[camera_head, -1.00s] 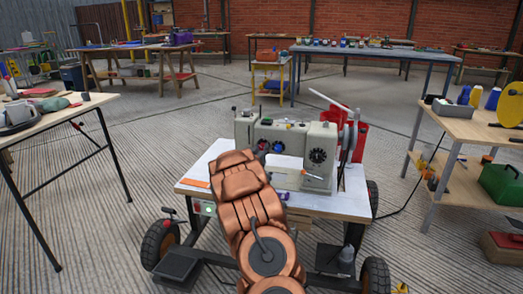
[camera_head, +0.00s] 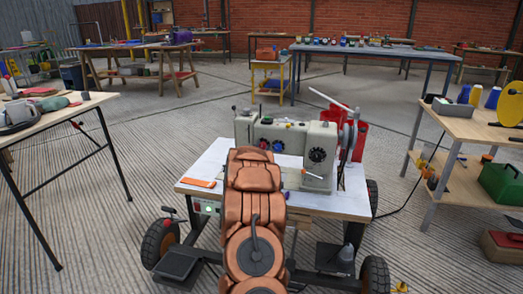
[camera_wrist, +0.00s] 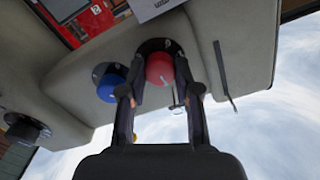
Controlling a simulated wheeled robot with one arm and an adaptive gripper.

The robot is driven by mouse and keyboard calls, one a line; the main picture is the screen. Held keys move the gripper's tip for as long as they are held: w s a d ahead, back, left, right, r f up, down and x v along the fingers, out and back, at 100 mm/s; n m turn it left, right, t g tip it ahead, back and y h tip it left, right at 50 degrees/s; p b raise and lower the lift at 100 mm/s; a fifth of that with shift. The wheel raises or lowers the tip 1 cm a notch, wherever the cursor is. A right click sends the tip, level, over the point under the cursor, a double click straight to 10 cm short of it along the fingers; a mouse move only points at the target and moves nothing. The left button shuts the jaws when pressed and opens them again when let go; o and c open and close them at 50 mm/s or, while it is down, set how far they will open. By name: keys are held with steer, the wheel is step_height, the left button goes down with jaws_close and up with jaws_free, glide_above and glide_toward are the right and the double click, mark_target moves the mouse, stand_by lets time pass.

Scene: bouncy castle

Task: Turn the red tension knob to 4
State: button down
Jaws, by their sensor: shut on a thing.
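The red tension knob (camera_wrist: 160,68) sits on a dark round dial plate on the pale sewing machine's face in the wrist view. My gripper (camera_wrist: 160,70) has one finger on each side of the knob and is shut on it. The knob has a small pale mark; the number it points to cannot be read. In the head view the red knob (camera_head: 263,144) shows on the sewing machine (camera_head: 322,139), just beyond my copper-coloured arm. My fingers are hidden there behind the arm.
A blue knob (camera_wrist: 108,83) stands close beside the red one, near my finger. A black dial (camera_head: 317,155) is farther along the machine. An orange item (camera_head: 199,183) lies on the white wheeled table (camera_head: 335,203). Other workbenches stand well apart.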

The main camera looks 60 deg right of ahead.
steer(key=shift+s+f+m+b, duration=0.1)
steer(key=shift+m+b, duration=1.55)
steer(key=shift+m, duration=0.85)
steer(key=shift+f+m+b, duration=0.1)
steer(key=shift+m+b, duration=1.55)
steer(key=shift+m, duration=0.85)
steer(key=shift+r, duration=0.1)
steer(key=c, duration=0.8)
jaws_free()
steer(key=shift+r, duration=0.1)
steer(key=shift+v, duration=5.9)
steer(key=shift+s, duration=0.1)
